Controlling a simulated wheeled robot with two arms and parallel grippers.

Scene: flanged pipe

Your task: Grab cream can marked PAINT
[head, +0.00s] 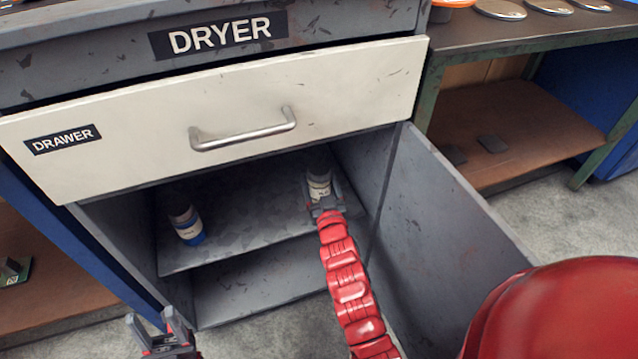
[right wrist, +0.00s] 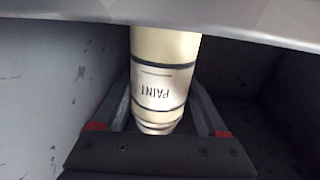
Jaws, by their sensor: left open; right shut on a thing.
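The cream can marked PAINT (right wrist: 165,75) stands between the fingers of my right gripper (right wrist: 158,122) in the right wrist view. Its label reads upside down there. In the head view the can (head: 319,186) is on the cabinet's upper shelf at the right, and my right gripper (head: 325,204) is shut on it. The can's lower part is partly hidden by the gripper. My left gripper (head: 160,335) is open and empty, low in front of the cabinet at the bottom left.
A can with a blue lower part (head: 188,226) stands on the same shelf (head: 250,225) at the left. A cream drawer front (head: 300,80) overhangs the opening. The open door (head: 450,215) stands to the right of my right arm. A workbench (head: 540,45) is at the upper right.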

